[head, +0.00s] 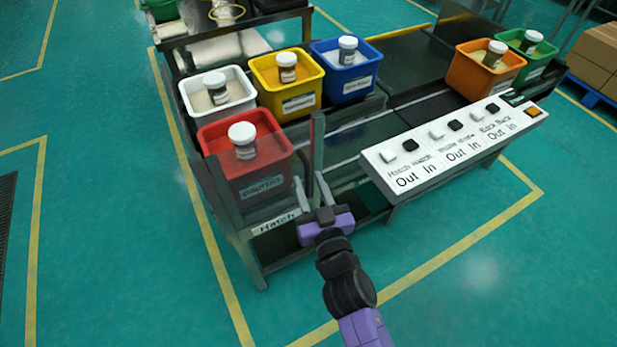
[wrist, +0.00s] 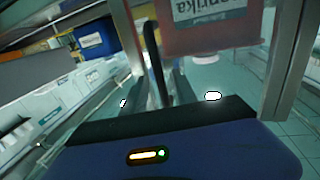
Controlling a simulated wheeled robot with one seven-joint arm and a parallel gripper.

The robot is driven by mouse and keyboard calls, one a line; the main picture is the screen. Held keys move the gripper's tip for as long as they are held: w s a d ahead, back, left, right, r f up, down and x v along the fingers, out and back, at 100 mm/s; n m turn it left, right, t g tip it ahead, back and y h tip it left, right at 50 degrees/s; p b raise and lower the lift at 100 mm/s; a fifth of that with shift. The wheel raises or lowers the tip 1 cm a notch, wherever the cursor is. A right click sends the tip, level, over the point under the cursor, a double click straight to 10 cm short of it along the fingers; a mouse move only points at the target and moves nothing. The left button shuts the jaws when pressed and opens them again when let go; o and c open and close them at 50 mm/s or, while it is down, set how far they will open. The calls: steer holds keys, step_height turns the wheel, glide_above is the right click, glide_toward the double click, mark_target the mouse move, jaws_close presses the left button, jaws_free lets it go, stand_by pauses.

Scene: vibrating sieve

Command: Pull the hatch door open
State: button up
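The hatch end of the sieve frame carries a "Hatch" label (head: 276,223) on its lower rail, below the red bin. A clear panel seems to sit in this frame, but its edges are hard to make out. My gripper (head: 312,182) is at the frame's near right corner, beside the grey upright post (head: 318,140). Its two grey fingers stand apart, pointing toward the frame. In the wrist view a thin dark upright bar (wrist: 154,62) shows between the fingers (wrist: 160,88); it may be the door's handle. I cannot tell whether the fingers touch it.
A red bin (head: 265,184) labelled paprika stands just behind the hatch end; white (head: 236,108), yellow (head: 305,105) and blue (head: 360,86) bins stand behind it. A sloped button panel (head: 450,157) with Out and In labels is close on the right. The floor in front is clear.

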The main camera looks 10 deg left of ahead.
steer(key=shift+x, duration=0.85)
steer(key=shift+c, duration=0.4)
jaws_close()
stand_by(0.5)
